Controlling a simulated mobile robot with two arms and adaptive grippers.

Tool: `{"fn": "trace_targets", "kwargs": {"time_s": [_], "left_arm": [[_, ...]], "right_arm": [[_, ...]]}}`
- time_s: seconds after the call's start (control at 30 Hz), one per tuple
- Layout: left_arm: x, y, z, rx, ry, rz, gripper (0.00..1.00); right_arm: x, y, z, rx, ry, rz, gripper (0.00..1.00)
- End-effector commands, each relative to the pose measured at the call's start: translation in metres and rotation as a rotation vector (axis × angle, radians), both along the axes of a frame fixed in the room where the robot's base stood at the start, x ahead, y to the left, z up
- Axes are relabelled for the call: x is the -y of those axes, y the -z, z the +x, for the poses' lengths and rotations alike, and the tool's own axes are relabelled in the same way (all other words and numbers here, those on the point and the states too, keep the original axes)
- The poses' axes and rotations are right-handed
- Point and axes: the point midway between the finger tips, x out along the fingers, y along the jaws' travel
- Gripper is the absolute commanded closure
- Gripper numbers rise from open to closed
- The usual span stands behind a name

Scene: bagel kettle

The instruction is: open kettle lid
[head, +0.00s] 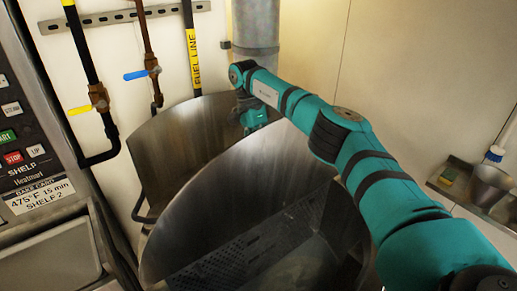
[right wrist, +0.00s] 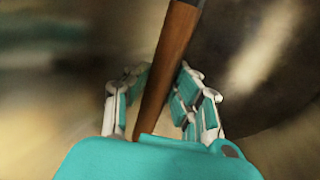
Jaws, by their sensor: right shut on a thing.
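The large steel kettle (head: 235,190) stands in the middle of the head view. I see into it, with a dark perforated plate (head: 235,262) inside. A curved steel sheet that looks like its lid (head: 180,140) stands raised and tilted behind it, so the kettle looks open. My right arm reaches over the kettle from the right. My right gripper (head: 254,112) is at the upper edge of the steel sheet. In the right wrist view my right gripper (right wrist: 160,105) is shut on a brown bar-like handle (right wrist: 168,65). Where the handle joins is blurred. My left gripper is out of view.
A control panel (head: 25,150) stands at the left. Pipes with yellow (head: 80,110) and blue (head: 135,75) valve levers run down the back wall, with a grey column (head: 255,30) behind the kettle.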

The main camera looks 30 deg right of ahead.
Motion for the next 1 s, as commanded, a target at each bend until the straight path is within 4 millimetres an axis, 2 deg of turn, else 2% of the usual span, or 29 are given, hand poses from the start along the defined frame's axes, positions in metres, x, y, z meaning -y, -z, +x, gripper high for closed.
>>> {"fn": "trace_targets", "kwargs": {"time_s": [0.2,0.23,0.43,0.77,1.0], "left_arm": [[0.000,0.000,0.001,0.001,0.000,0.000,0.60],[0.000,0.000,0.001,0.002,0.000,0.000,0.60],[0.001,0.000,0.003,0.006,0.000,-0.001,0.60],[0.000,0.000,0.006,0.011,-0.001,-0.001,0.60],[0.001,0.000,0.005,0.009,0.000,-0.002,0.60]], "right_arm": [[0.000,0.001,0.000,-0.001,-0.002,-0.002,1.00],[0.000,0.001,0.000,-0.001,-0.002,-0.002,0.78],[0.000,0.000,0.000,-0.001,-0.002,-0.002,0.53],[0.000,-0.004,0.000,0.001,0.000,-0.001,0.53],[0.000,-0.040,0.001,0.003,-0.002,-0.005,0.53]]}}
